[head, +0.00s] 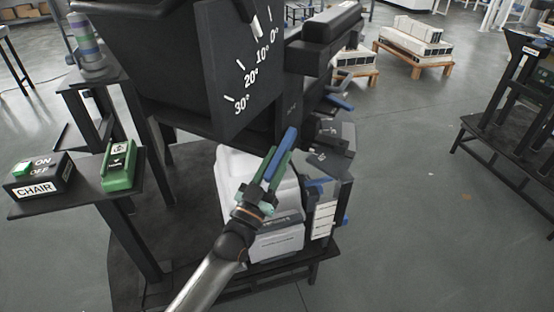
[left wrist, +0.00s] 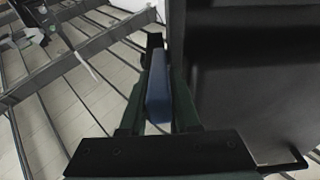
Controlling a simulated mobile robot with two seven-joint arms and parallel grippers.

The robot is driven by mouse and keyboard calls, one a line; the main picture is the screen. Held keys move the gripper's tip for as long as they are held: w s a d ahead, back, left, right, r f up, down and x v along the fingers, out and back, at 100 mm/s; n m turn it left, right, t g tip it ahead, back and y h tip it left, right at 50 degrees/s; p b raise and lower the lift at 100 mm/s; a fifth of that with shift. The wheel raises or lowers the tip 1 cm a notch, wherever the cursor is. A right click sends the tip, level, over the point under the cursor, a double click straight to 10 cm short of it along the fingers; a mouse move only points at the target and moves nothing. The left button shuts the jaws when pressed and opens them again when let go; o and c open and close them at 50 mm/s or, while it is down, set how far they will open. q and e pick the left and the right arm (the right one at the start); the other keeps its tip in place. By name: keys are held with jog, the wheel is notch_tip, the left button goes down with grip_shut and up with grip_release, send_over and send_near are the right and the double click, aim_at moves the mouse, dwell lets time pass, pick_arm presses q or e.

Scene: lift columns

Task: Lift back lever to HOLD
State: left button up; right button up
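A blue lever (head: 281,155) runs up beside the black machine body. My left gripper (head: 276,163) reaches it from below, with a green finger along each side. In the left wrist view the blue bar (left wrist: 158,90) lies between the two dark fingers, which appear closed on it. The lever's root is hidden. A black side panel (head: 213,75) carries a scale marked 0°, 10°, 20° and 30°. A short white piece shows near its upper marks. No HOLD label is readable. My right gripper is in neither view.
A CHAIR box (head: 38,183) with ON and OFF and a green labelled box (head: 118,165) stand on a shelf at left. More blue handles (head: 340,102) stick out right of the machine. Pallets with pale boxes (head: 415,45) stand behind.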

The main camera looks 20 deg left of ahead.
pick_arm(q)
grip_shut()
dwell(1.0)
